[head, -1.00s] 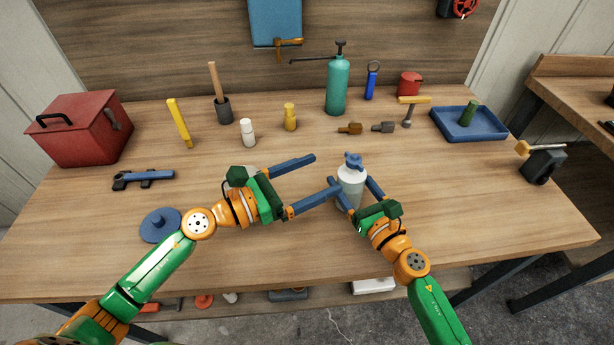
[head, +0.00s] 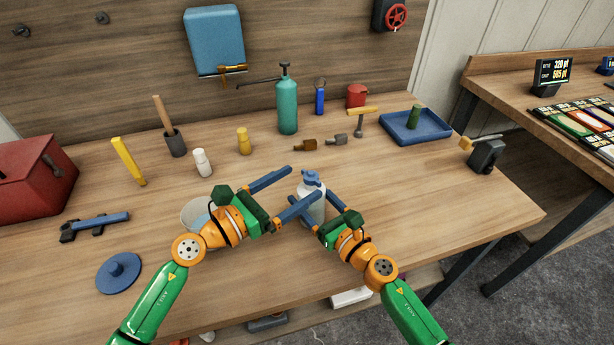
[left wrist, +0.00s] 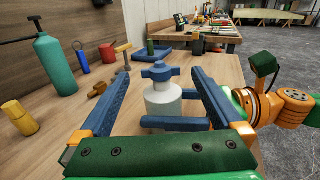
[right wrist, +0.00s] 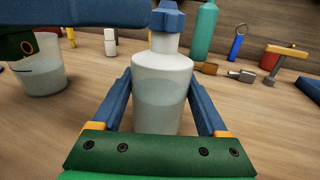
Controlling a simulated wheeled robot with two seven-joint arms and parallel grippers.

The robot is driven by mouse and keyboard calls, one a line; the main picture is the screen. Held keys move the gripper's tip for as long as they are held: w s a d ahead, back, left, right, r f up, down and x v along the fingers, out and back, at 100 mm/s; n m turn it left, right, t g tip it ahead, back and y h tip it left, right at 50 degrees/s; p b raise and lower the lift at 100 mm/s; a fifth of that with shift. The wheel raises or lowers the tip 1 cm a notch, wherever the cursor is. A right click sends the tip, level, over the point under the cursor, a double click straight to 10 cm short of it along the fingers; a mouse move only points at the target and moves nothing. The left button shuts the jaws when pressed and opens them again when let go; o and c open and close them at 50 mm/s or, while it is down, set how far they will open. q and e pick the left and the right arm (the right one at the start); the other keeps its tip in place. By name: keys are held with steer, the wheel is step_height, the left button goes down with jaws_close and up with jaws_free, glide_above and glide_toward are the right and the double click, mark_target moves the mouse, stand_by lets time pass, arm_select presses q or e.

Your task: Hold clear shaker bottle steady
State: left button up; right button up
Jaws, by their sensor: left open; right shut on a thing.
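The clear shaker bottle (head: 312,207), whitish with a blue cap (head: 312,181), stands upright on the workbench and seems part-filled with pale liquid. My right gripper (head: 320,212) is shut on its body; in the right wrist view the bottle (right wrist: 162,90) sits between both fingers. My left gripper (head: 302,188) is open, its fingers reaching toward the bottle from the left. In the left wrist view the blue cap (left wrist: 160,72) shows between the spread left fingers, which appear apart from it. The bottle's lower part is partly hidden by the grippers in the head view.
A clear cup (head: 190,214) stands behind my left gripper; it also shows in the right wrist view (right wrist: 42,78). A blue round lid (head: 119,273) lies at front left. A teal pump bottle (head: 287,105), small tools and a blue tray (head: 440,133) stand farther back.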

mark_target(307, 181)
arm_select(q)
steer(key=x, duration=0.4)
steer(key=shift+w+d, duration=0.15)
steer(key=shift+d, duration=0.1)
steer(key=c, duration=1.4)
steer(key=shift+f+n+t+y, duration=0.15)
steer(key=shift+n+t+y, duration=0.15)
steer(key=shift+y, duration=0.1)
steer(key=shift+d+r+n+t+y, duration=0.2)
steer(key=shift+r+n+t+y, duration=0.05)
steer(key=shift+n+t+y, duration=0.65)
steer(key=shift+a+f+n+t+y, duration=0.1)
steer(key=shift+n+t+y, duration=0.2)
steer(key=shift+y, duration=0.3)
steer(key=shift+a, duration=0.15)
steer(key=o, duration=1.4)
